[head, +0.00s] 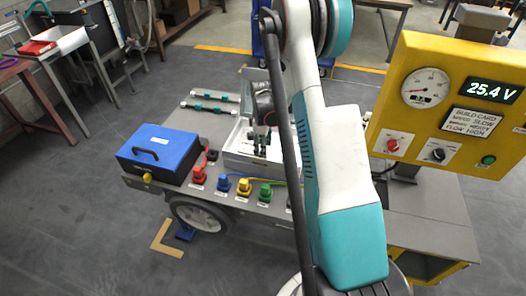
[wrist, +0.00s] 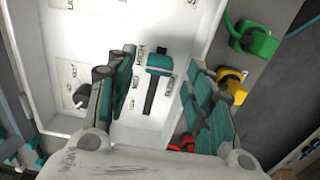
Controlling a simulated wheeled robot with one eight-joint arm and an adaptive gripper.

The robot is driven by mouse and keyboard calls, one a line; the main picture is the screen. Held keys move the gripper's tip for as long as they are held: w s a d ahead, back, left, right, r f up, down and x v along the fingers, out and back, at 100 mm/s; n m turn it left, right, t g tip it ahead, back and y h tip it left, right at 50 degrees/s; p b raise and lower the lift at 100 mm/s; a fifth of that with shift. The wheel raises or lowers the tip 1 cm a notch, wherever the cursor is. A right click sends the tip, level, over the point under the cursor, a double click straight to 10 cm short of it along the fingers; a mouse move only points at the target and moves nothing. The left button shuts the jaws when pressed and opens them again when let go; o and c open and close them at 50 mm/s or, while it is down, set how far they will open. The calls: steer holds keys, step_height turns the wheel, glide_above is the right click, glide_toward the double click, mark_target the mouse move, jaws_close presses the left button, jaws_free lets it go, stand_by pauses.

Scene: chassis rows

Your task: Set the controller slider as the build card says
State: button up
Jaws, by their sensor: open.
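The white controller box (head: 235,158) sits on the cart, partly hidden by my arm. In the wrist view its white panel (wrist: 100,40) has a dark slot with a teal slider knob (wrist: 160,62) at the far end, beside a label that seems to read HIGH. Smaller labels run along the slot. My gripper (wrist: 160,66) is open, its teal fingers on either side of the knob in the picture; contact cannot be told.
A dark rotary knob (wrist: 82,95) is on the same panel. Red (head: 198,176), blue (head: 223,184), yellow (head: 244,187) and green (head: 265,192) connectors line the cart's front edge. A blue case (head: 160,150) stands left. The yellow panel (head: 425,55) rises at right.

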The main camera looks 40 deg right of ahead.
step_height(320, 180, up, 8)
stand_by(0.7)
